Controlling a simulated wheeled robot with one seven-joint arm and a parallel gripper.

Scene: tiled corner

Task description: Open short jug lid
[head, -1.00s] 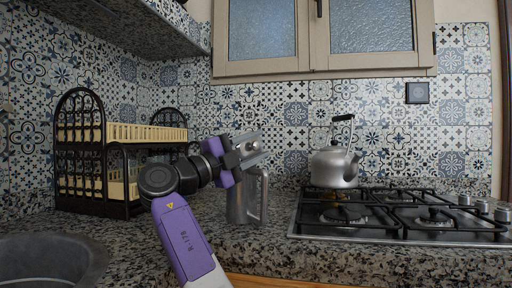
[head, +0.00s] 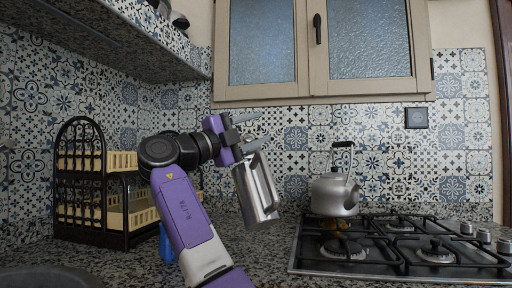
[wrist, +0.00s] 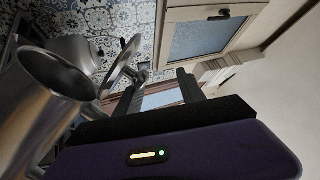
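The metal jug (head: 256,188) is strongly tilted in the head view, its lower end toward the lower right, close beside my gripper (head: 254,130). I cannot tell whether it touches the counter.
A kettle (head: 335,194) stands on the gas hob (head: 400,262) to the right. A dark two-tier rack (head: 100,222) stands at the left, and a dark sink edge (head: 45,278) shows below it. A blue object (head: 166,244) is partly hidden behind my arm. A window (head: 318,50) is above.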

